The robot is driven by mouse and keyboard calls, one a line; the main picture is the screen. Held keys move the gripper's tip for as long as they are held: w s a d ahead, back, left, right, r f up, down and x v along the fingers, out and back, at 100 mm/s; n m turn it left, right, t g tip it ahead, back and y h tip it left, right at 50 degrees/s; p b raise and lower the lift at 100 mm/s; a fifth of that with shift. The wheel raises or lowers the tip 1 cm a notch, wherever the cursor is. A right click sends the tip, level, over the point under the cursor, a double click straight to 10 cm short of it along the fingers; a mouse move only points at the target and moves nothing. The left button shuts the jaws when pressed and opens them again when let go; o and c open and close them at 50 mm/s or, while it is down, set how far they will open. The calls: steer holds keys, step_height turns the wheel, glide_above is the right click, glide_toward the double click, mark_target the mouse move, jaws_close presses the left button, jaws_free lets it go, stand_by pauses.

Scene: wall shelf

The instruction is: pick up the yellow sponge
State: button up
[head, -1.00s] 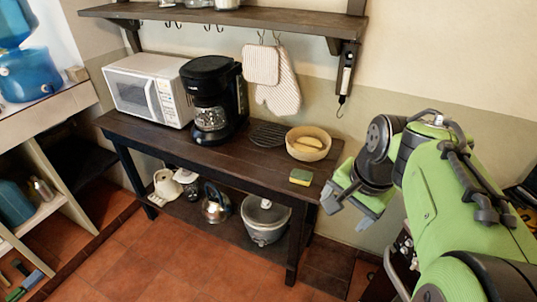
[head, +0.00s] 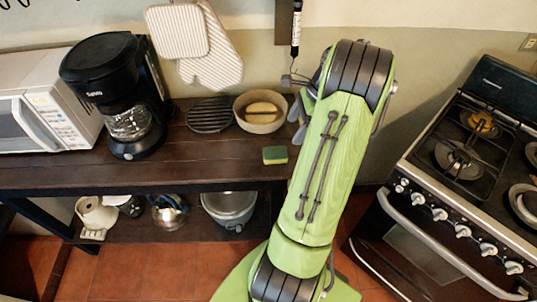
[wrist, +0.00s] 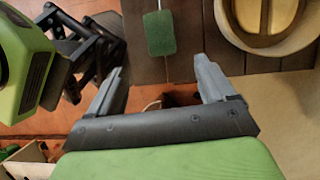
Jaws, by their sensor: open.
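The yellow sponge (head: 275,155) has a green top and lies flat on the dark wooden table, near its right end and in front of a bowl. In the wrist view the sponge (wrist: 160,33) shows its green face, just beyond the gap between my fingertips. My gripper (wrist: 160,68) is open and empty, its two grey fingers spread wider than the sponge and not touching it. In the head view my green arm hides most of the gripper; only grey parts of it show at the arm's left edge.
A round bowl (head: 260,122) with bread-like pieces stands behind the sponge. A black trivet (head: 210,115), coffee maker (head: 118,95) and microwave (head: 45,105) stand further left. Oven mitts (head: 212,55) hang above. A stove (head: 455,200) stands at right. The table left of the sponge is clear.

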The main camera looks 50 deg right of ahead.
steer(key=b, duration=0.2)
glide_above(277, 152)
steer(key=s+d, duration=0.2)
steer(key=f, duration=0.6)
steer(key=shift+w+f, duration=0.15)
steer(key=shift+w, duration=0.05)
steer(key=b+x, duration=0.2)
steer(key=x, duration=0.3)
steer(key=shift+w+a+f, duration=0.15)
steer(key=shift+a+f, duration=0.1)
steer(key=shift+r, duration=0.1)
steer(key=c, duration=1.1)
